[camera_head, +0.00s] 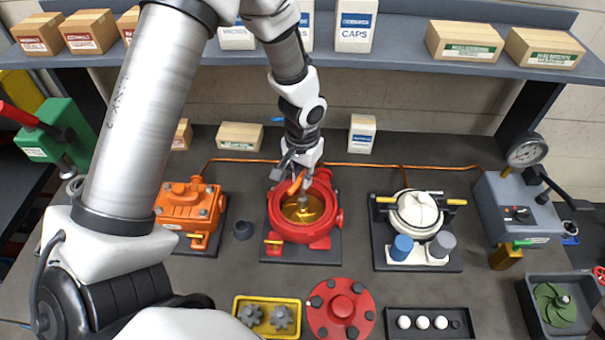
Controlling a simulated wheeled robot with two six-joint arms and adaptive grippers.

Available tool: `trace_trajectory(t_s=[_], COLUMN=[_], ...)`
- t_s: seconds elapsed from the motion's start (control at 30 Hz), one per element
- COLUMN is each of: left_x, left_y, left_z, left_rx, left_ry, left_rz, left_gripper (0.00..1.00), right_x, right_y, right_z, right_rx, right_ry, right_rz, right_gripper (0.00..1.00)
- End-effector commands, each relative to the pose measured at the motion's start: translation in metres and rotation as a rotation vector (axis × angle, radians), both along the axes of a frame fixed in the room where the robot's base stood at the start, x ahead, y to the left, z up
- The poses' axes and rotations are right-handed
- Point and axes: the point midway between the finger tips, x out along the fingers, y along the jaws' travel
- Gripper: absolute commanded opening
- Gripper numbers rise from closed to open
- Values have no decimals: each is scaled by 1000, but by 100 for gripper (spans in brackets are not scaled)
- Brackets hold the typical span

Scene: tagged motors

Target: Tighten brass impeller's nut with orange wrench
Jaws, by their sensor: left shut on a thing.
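The brass impeller (316,217) sits inside the open red pump housing (328,232) at the middle of the bench. A grey nut or hub (303,203) shows at its centre. My left gripper (298,176) reaches down from behind over the back of the housing. It is shut on the orange wrench (295,186), whose visible part is tilted just above the impeller, close to the nut. I cannot tell whether the wrench touches the nut. The fingers and wrist hide part of the wrench and the housing's back rim. My right gripper is not in view.
An orange motor (178,200) stands left and a white pump (417,212) right. A red flange cover (341,307), yellow gear tray (267,316) and dark tray of white balls (430,323) lie in front. A gauge box (515,210) stands right. A shelf (400,62) with boxes crosses behind.

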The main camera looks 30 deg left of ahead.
Motion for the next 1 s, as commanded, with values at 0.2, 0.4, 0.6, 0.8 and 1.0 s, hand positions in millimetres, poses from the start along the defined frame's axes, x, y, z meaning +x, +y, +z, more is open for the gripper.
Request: trace_trajectory(t_s=[0.2,0.4,0.6,0.8,1.0], left_x=[1,1,0,0,-1], left_y=[0,0,0,0,0], left_z=[12,36,50,50,50], left_rx=[0,0,0,0,1], left_ry=[-3,-4,0,0,5], left_rz=[2,2,1,1,-62], left_gripper=[0,0,0,0,0], right_x=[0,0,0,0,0], right_y=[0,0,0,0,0], right_z=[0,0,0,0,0], right_rx=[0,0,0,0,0], right_ry=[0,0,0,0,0], right_rz=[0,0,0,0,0], right_gripper=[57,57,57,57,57])
